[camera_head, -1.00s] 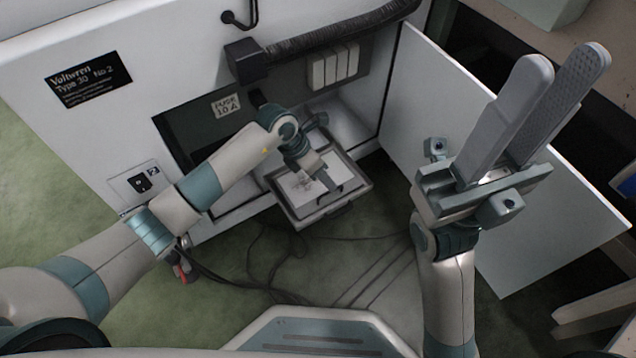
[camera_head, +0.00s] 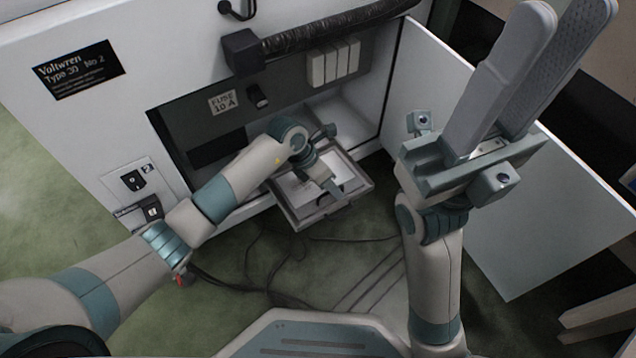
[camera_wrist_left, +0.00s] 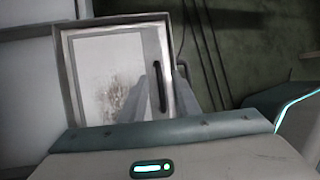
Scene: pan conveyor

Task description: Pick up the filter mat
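The filter mat (camera_head: 300,188) is a pale sheet with a grey-brown stain, lying in a shallow grey tray (camera_head: 300,222) that sticks out low from the white cabinet. In the left wrist view the mat (camera_wrist_left: 95,75) fills most of the tray, beside a pale strip with a dark slot. My left gripper (camera_head: 335,188) points down over the right part of the tray. Whether the tips touch anything is unclear. My right gripper (camera_head: 545,65) is raised at the right, fingers slightly apart and empty.
The cabinet's open door (camera_head: 545,215) stands to the right, behind my right arm. Dark cables (camera_head: 275,255) lie on the green floor before the tray.

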